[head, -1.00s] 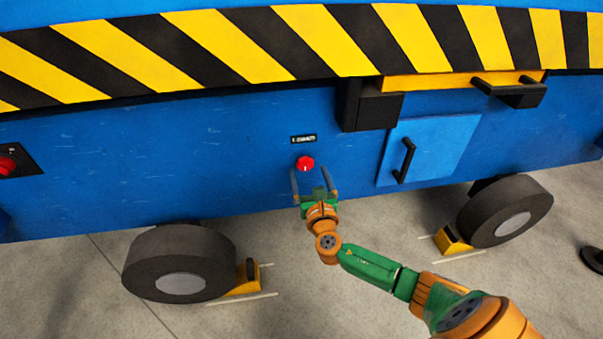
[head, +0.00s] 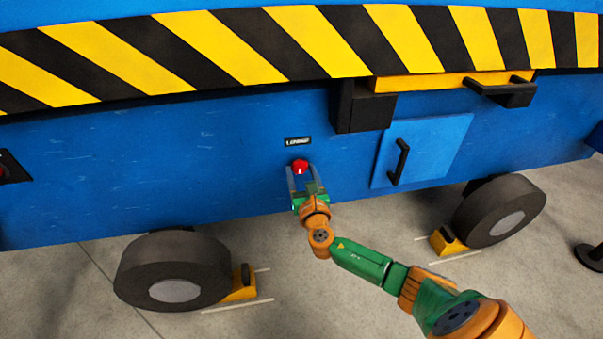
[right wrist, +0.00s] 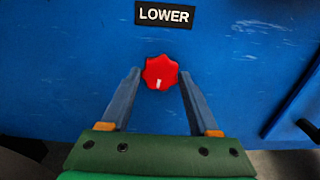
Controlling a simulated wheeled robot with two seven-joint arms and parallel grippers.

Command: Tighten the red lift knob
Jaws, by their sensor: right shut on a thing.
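A red lobed knob (head: 300,167) sits on the blue side panel (head: 230,150), under a small black label (head: 298,142). In the right wrist view the red knob (right wrist: 160,72) has a white mark at its lower middle, and the label (right wrist: 165,14) reads "LOWER". My right gripper (head: 300,172) reaches up from below and is shut on this knob. In the right wrist view the fingertips of my right gripper (right wrist: 160,78) lie on either side of the knob. My left gripper is out of view.
A pale blue door (head: 428,150) with a black handle (head: 399,162) and a black box (head: 365,108) are right of the knob. Wheels (head: 172,270) with yellow chocks (head: 240,283) stand below. Part of another red control shows at the far left edge (head: 3,172).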

